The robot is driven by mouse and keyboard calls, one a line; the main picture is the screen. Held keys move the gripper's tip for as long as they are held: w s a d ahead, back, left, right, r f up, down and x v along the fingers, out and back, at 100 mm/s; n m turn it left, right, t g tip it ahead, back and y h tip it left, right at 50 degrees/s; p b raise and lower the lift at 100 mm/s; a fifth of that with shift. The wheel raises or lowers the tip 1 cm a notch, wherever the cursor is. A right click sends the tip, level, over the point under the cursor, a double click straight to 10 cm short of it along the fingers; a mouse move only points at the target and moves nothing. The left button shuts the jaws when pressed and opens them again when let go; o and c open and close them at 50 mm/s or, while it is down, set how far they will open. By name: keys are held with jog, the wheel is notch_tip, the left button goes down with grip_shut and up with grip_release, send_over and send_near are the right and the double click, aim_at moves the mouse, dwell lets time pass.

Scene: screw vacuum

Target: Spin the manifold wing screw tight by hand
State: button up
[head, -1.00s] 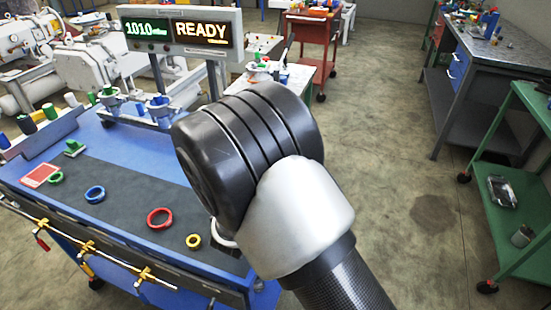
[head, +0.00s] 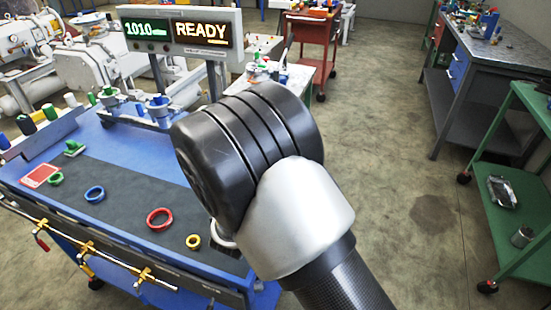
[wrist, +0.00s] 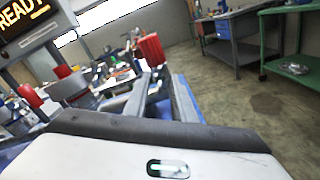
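In the wrist view, the white and dark grey body of my gripper (wrist: 165,135) fills the bottom. Grey bars (wrist: 135,98) and two red parts, one ribbed (wrist: 151,50) and one on the left (wrist: 63,72), show beyond it. I cannot tell whether these are fingers or fittings. In the head view my own arm link hides the gripper. Silver manifold fittings with blue cups (head: 159,108) stand at the back of the blue bench (head: 110,135). I cannot make out the wing screw for certain in either view.
A display (head: 185,35) reads 1010 and READY. A green cart (head: 510,190) stands right; the floor between is clear.

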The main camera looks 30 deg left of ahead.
jog(key=s, duration=0.5)
jog(key=s+d, duration=0.1)
jog(key=s, duration=0.5)
jog(key=s+d+p, duration=0.1)
jog(key=s, duration=0.5)
jog(key=shift+s, duration=0.1)
